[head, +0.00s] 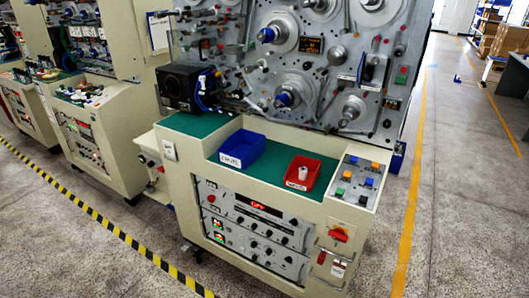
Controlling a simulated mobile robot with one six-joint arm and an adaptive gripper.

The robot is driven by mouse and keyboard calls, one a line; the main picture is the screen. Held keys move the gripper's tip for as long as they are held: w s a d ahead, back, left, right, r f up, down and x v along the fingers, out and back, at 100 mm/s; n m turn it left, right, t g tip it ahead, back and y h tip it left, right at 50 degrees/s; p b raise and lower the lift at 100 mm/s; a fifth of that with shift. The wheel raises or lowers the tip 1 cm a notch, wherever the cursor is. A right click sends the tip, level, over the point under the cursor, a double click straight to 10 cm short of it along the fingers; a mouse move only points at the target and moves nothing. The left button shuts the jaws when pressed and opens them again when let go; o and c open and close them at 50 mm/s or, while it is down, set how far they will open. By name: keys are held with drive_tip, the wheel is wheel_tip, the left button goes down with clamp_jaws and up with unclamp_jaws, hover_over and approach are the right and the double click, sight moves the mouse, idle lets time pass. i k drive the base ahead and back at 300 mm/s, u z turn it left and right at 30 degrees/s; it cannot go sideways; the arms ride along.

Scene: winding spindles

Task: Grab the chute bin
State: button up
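Two small open bins sit on the green top of the cream machine cabinet. The blue bin (242,149) is on the left and has a white label on its front. The red bin (303,174) is to its right, with a white label and a white cylindrical piece inside. The blue bin looks empty. My gripper is not in view.
A button panel (357,182) lies right of the red bin. A black box (187,88) stands behind the blue bin at left. The winding panel (310,65) with spindles rises behind. Striped floor tape (100,221) runs in front; open floor lies right.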

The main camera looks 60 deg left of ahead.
sight(242, 148)
drive_tip(key=z, duration=1.25)
drive_tip(key=k, duration=1.25)
drive_tip(key=u, duration=2.15)
